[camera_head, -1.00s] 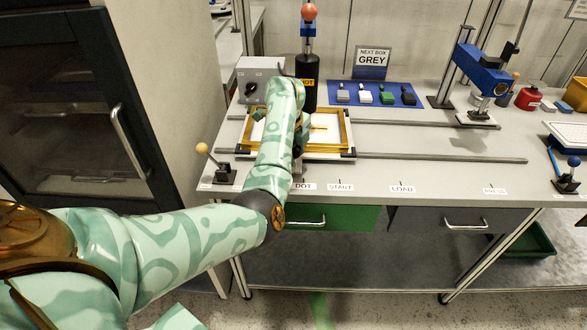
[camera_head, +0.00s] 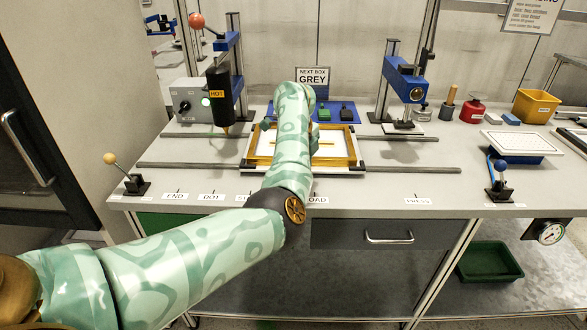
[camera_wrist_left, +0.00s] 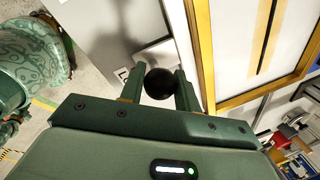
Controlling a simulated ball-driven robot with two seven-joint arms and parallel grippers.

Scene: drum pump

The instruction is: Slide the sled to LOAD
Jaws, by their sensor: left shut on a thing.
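The sled (camera_head: 358,168), a gold frame around a white bed, sits on the two rails in the head view, behind the LOAD label (camera_head: 319,200). The label is partly covered by my left arm, as is the middle of the sled. In the left wrist view my left gripper (camera_wrist_left: 159,80) is shut on a round black knob (camera_wrist_left: 158,86) beside the sled's gold frame (camera_wrist_left: 205,60). The fingers lie on both sides of the knob. In the head view these fingers are hidden by the arm. My right gripper is not in view.
The rails (camera_head: 420,169) run clear to the right toward the PRESS label (camera_head: 418,201). The black HOT unit (camera_head: 218,98) stands left of the sled, a blue press (camera_head: 405,80) at the back right. Ball-topped levers stand at left (camera_head: 134,184) and right (camera_head: 499,187).

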